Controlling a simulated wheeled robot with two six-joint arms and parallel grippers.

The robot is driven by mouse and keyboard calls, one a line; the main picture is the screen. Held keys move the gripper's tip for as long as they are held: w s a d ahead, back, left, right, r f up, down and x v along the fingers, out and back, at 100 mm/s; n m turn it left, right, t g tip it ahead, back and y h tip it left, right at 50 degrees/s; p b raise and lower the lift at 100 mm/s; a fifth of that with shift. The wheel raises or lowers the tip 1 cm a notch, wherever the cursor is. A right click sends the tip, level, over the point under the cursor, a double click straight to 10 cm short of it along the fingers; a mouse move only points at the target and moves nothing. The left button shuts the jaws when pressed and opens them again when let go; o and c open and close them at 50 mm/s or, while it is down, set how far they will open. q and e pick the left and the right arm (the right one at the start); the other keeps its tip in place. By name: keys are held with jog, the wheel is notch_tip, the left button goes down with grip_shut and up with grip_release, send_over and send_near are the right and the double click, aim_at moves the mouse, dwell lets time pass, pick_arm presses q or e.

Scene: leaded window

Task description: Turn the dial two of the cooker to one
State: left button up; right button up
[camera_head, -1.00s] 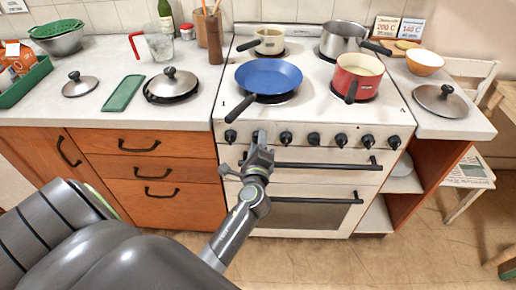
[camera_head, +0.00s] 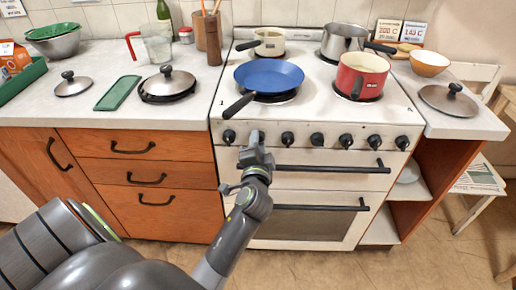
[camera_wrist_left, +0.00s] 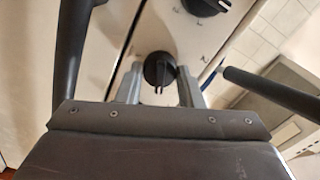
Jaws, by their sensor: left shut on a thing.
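The white cooker (camera_head: 310,183) has a row of black dials along its front panel. My left gripper (camera_head: 256,138) is at the second dial from the left, which it hides in the head view. In the left wrist view that black dial (camera_wrist_left: 159,68) sits between the two grey fingers of my left gripper (camera_wrist_left: 159,88), and the gripper is shut on it. The dial's ridge runs toward the bottom of that picture. Another black dial (camera_wrist_left: 205,4) shows at the top edge. The panel markings are too small to read surely. My right gripper is not in view.
A red pot (camera_head: 361,72) stands on the front right. The upper oven handle (camera_head: 330,169) runs just below the dials.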

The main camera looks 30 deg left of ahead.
pick_arm(q)
jog(key=shift+n+b, duration=0.3)
jog(key=shift+n, duration=0.3)
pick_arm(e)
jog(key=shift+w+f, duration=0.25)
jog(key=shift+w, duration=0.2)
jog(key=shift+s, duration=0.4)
pick_arm(q)
jog(key=o, duration=1)
